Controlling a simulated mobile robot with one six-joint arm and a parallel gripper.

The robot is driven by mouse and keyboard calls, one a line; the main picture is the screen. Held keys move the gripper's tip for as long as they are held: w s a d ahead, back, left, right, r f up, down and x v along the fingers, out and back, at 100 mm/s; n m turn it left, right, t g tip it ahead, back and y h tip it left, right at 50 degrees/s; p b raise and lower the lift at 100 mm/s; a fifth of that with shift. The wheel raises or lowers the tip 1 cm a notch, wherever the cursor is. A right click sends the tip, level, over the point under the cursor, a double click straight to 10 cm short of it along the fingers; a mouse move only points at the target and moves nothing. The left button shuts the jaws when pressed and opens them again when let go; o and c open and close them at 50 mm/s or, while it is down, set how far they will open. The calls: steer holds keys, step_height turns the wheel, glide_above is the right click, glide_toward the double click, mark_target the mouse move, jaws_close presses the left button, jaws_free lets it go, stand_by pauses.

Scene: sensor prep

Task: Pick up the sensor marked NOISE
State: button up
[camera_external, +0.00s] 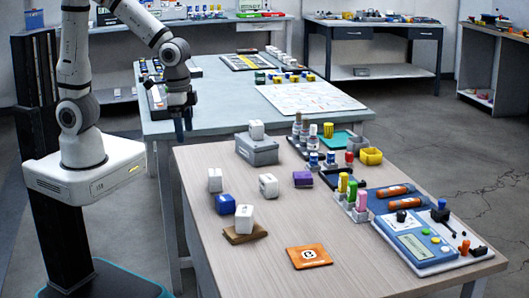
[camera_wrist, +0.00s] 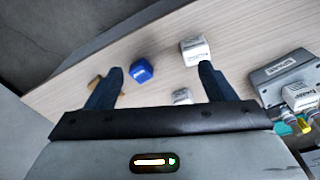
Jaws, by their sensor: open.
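Several white block-shaped sensors are on the wooden table; their labels are too small to read, so I cannot tell which is marked NOISE. One (camera_external: 215,180) stands near the table's left edge and shows in the wrist view (camera_wrist: 194,48), beside a fingertip. Another (camera_external: 268,185) is right of it, partly hidden in the wrist view (camera_wrist: 182,97). A third (camera_external: 256,129) sits on a grey box (camera_external: 258,152). A fourth (camera_external: 243,219) is on a brown wooden block (camera_external: 246,234). My gripper (camera_external: 183,132) is open, empty, pointing down above the table's back left corner; it also shows in the wrist view (camera_wrist: 160,74).
A blue block (camera_external: 225,204) and a purple block (camera_external: 303,179) stand near the sensors. An orange card (camera_external: 308,256) lies at the front. Coloured bottles, a yellow bin (camera_external: 371,156) and a meter (camera_external: 415,245) crowd the right side. The table's front left is clear.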

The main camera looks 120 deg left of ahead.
mark_target(215, 171)
steer(key=w+a+f+n, duration=0.1)
steer(key=a+f, duration=0.1)
steer(key=f, duration=0.1)
steer(key=w+a+f+n, duration=0.1)
steer(key=a+f, duration=0.2)
steer(key=w+a+f+n+g+b, duration=0.1)
steer(key=a+f, duration=0.2)
steer(key=f, duration=0.1)
steer(key=shift+w+a, duration=0.2)
steer(key=shift+a+f, duration=0.15)
steer(key=shift+f, duration=0.15)
steer(key=f, duration=0.7)
steer(key=shift+s+a+f, duration=0.1)
steer(key=shift+a+f, duration=0.05)
steer(key=shift+a, duration=0.1)
steer(key=shift+c, duration=0.4)
steer(key=c, duration=1)
